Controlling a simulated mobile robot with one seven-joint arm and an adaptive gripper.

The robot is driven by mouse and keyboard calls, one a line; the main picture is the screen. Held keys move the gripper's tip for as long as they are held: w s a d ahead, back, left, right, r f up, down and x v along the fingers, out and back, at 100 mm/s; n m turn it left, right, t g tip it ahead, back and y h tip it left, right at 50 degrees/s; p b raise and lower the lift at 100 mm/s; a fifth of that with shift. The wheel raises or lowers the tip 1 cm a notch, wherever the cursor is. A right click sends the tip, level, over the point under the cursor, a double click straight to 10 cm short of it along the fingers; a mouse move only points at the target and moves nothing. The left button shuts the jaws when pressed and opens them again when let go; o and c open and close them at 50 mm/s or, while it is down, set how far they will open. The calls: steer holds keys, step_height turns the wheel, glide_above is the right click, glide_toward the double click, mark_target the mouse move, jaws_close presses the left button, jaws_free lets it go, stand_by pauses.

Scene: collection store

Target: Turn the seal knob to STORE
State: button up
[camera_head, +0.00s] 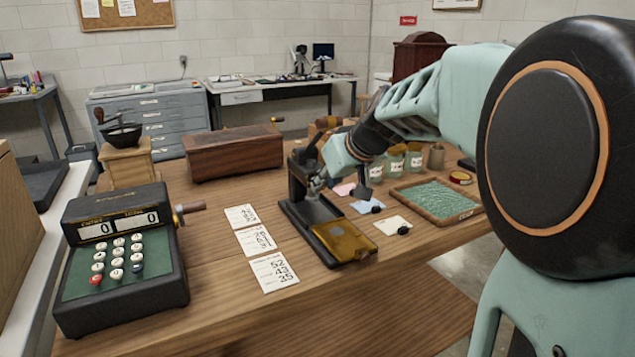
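No knob marked STORE can be made out in the head view. A small black lever press (298,180) stands on a dark base with a brass-coloured plate (343,240) at its front end. My gripper (342,182) is low over the table, beside the press and partly overlapping its upright. Its fingers are small and mixed with the press behind them, so I cannot tell how far apart they are or whether they touch anything. No held object can be made out.
A keyed adding machine (121,257) with a side crank stands at left. Number cards (257,241) lie between it and the press. A grinder (125,150), wooden box (233,152), jars (396,160) and green tray (434,202) surround the middle. The front table edge is clear.

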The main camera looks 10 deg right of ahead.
jaws_close()
steer(key=shift+d, duration=0.1)
steer(key=shift+w+d+f+m+g+y+b, duration=0.2)
steer(key=shift+m+y+b, duration=0.4)
steer(key=shift+y, duration=0.5)
steer(key=shift+s+d+r+m+g+y+b, duration=0.2)
steer(key=shift+m+y+b, duration=0.35)
steer(key=shift+y, duration=0.55)
steer(key=shift+w+d+f+m+g+y+b, duration=0.1)
steer(key=shift+w+f+m+g+y+b, duration=0.25)
steer(key=shift+m+y, duration=0.6)
steer(key=shift+s+r+y, duration=0.15)
steer(key=shift+y, duration=0.1)
